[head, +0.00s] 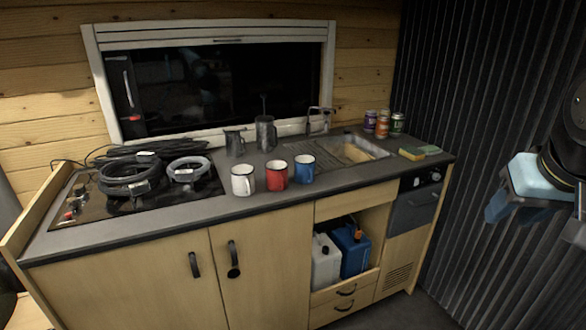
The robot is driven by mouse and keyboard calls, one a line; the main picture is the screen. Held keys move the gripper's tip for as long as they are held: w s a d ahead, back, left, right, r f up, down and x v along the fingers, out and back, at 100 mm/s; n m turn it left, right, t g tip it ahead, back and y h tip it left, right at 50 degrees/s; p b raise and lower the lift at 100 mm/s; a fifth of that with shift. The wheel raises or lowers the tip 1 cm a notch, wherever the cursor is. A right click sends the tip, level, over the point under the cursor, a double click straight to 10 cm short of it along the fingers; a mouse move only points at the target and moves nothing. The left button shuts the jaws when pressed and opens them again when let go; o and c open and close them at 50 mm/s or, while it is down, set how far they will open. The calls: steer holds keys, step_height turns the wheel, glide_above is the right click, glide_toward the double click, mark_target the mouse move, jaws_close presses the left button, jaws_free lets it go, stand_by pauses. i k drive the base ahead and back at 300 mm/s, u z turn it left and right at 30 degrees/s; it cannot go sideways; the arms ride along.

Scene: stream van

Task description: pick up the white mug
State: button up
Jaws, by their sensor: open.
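The white mug (243,181) stands upright on the dark counter (125,226), near its front edge. It is the leftmost of three mugs in a row, with a red mug (277,173) close on its right and a blue mug (304,169) beyond that. Its handle appears to face the front. My gripper (498,208) is at the far right of the head view, well away from the mugs and in front of the dark ribbed wall. It is open, and nothing shows between its fingers.
Coiled cables (130,177) lie on the hob at left. A grey jug (234,143) and a taller dark pot (265,134) stand behind the mugs. A sink (375,151), several cans (383,125) and a sponge (432,149) are at right.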

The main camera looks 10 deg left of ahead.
mark_target(243, 181)
steer(key=u, duration=0.05)
steer(key=i, duration=1.1)
steer(key=u, duration=0.7)
